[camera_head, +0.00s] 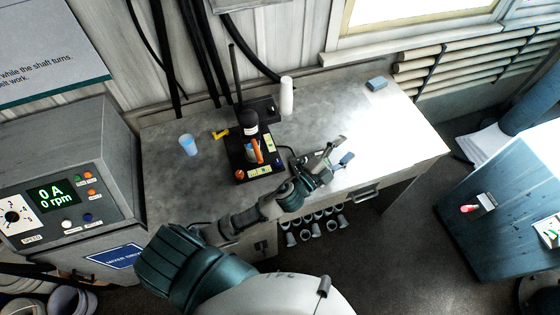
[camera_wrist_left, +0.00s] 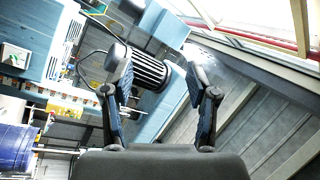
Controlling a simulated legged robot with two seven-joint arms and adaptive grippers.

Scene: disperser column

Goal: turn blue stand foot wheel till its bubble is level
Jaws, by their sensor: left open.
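The disperser stand (camera_head: 240,160) is on the grey bench, with a dark base, a tall thin column and orange and yellow parts. In the left wrist view my left gripper (camera_wrist_left: 160,92) shows two spread fingers. A dark ribbed cylinder (camera_wrist_left: 148,70) shows beyond them. My right gripper is not in view.
A light blue cup (camera_head: 188,145) stands left of the stand. A white cylinder (camera_head: 286,96) stands behind it, and a small blue block (camera_head: 377,83) lies at the back right. A grey control box (camera_head: 62,150) reads 0 rpm.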

